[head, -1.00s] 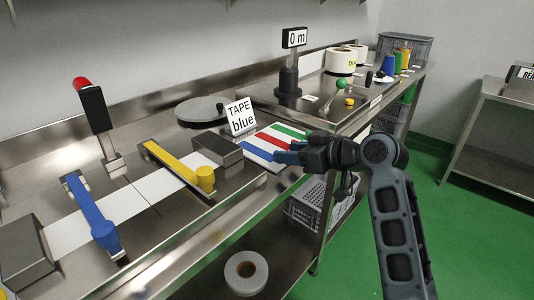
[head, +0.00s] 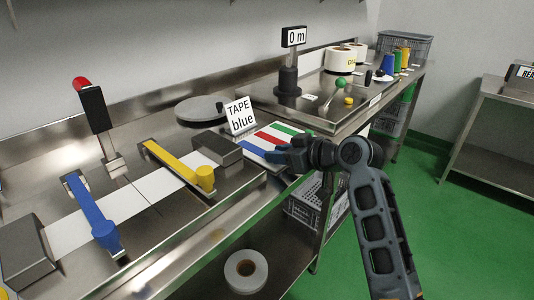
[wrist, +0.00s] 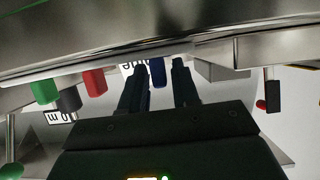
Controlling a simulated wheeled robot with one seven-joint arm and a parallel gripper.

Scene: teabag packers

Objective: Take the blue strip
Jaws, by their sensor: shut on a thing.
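The blue strip (head: 252,150) lies on a white board (head: 246,142) beside a red strip (head: 270,140) and a green strip (head: 290,131), under a sign reading "TAPE blue" (head: 240,115). My gripper (head: 272,156) is at the near end of the blue strip, at the counter's front edge. In the wrist view, the blue strip's end (wrist: 158,71) shows between my two dark fingers (wrist: 158,88), and they are shut on it. The red end (wrist: 95,82) and green end (wrist: 45,90) hang to the left, apart from my fingers. My fingers partly hide the strip in the head view.
A steel block (head: 218,148) stands left of the board, with a yellow lever (head: 180,165) and a blue lever (head: 92,212) beyond. A pole with a "0 m" display (head: 293,37) stands behind. A tape roll (head: 246,271) lies on the lower shelf.

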